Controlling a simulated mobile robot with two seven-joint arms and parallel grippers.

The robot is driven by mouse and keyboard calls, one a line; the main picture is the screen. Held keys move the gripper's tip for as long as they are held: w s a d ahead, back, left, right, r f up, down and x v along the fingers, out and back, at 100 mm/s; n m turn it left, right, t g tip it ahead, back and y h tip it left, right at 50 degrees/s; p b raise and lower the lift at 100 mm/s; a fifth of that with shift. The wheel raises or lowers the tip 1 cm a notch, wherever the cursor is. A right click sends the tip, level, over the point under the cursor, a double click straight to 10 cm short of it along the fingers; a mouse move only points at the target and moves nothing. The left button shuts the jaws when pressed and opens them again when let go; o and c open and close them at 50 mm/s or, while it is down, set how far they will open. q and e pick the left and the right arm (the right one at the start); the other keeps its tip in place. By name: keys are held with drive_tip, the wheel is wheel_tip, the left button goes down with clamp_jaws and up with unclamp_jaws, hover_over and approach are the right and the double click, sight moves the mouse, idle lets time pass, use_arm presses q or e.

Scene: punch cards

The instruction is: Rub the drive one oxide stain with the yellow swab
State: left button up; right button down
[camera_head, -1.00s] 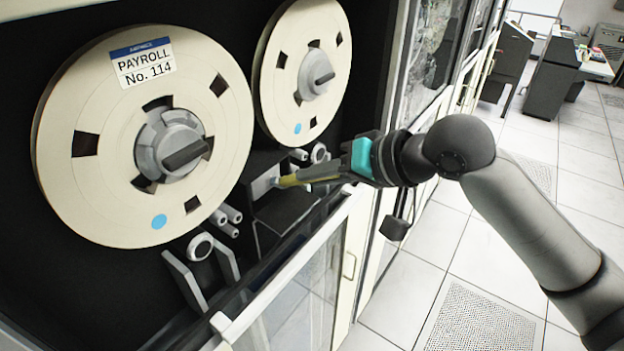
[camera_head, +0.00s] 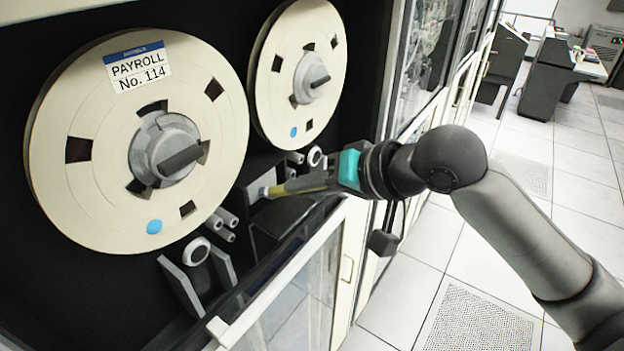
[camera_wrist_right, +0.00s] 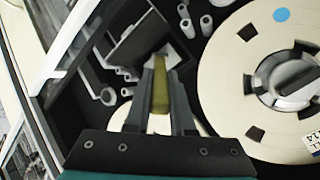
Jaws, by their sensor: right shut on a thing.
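The yellow swab (camera_head: 300,185) is held in my right gripper (camera_head: 328,180), which is shut on it. The swab points left, and its pale tip is at the grey head block (camera_head: 262,181) between and below the two reels. I cannot tell whether the tip touches the block. In the right wrist view the yellow swab (camera_wrist_right: 160,92) lies between the two fingers and its far end reaches the grey block (camera_wrist_right: 172,58). No oxide stain can be made out; the tip and swab may cover it. My left gripper is not in view.
A large tape reel (camera_head: 90,190) labelled PAYROLL No. 114 and a second reel (camera_head: 275,95) are close to the swab. Rollers (camera_head: 222,222) and a guide (camera_head: 197,252) sit below. A glass door frame (camera_head: 285,270) runs underneath. The floor at right is clear.

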drive_tip(key=shift+w+d+r, duration=0.85)
drive_tip(key=shift+w+d, duration=0.25)
drive_tip(key=shift+w, duration=0.4)
drive_tip(key=s+a, duration=0.1)
drive_tip(key=s, duration=0.1)
drive_tip(key=s+a, duration=0.2)
drive_tip(key=shift+s+a, duration=0.2)
drive_tip(key=shift+s, duration=0.15)
idle(0.5)
drive_tip(key=shift+d, duration=0.1)
drive_tip(key=shift+s+d, duration=0.9)
drive_tip(key=shift+d, duration=0.3)
drive_tip(key=shift+s+d, duration=0.85)
drive_tip(key=shift+d, duration=0.3)
drive_tip(key=shift+s+d, duration=0.45)
drive_tip(key=shift+d, duration=0.2)
drive_tip(key=shift+s+d, duration=0.45)
drive_tip(key=shift+d, duration=0.15)
